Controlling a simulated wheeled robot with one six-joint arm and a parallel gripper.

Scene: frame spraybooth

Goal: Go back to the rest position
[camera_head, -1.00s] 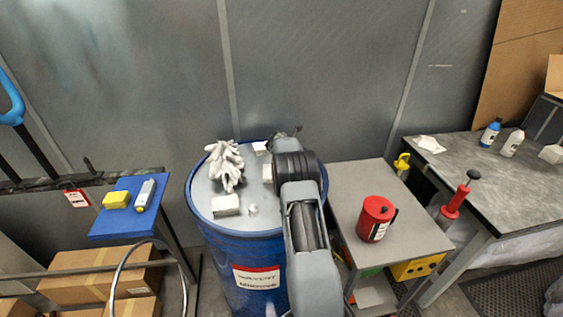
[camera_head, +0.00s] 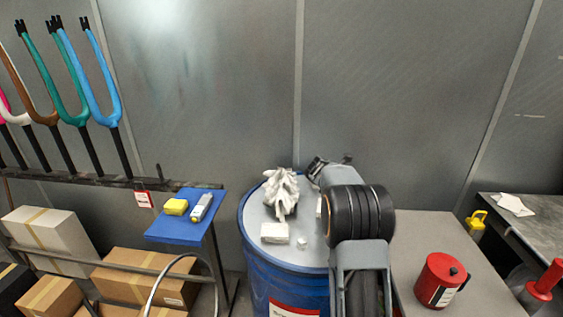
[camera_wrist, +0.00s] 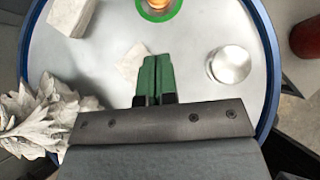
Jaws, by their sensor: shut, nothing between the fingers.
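My gripper (camera_wrist: 155,80) shows in the wrist view with its green-padded fingers together and nothing between them. It is above the grey top of the blue drum (camera_head: 262,222). In the head view my arm reaches over the right part of the drum, and its links hide the fingers and part of the drum top. On the drum lie a crumpled whitish bundle (camera_head: 281,192), a pale block (camera_head: 274,233) and a small light piece (camera_head: 302,243). The wrist view also shows a round silvery lid (camera_wrist: 231,65) and a green ring with an orange centre (camera_wrist: 158,8).
Painted forks (camera_head: 112,95) stand on a rack behind boxes (camera_head: 130,277). A red can (camera_head: 440,280) stands on the grey cart (camera_head: 420,230) at right.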

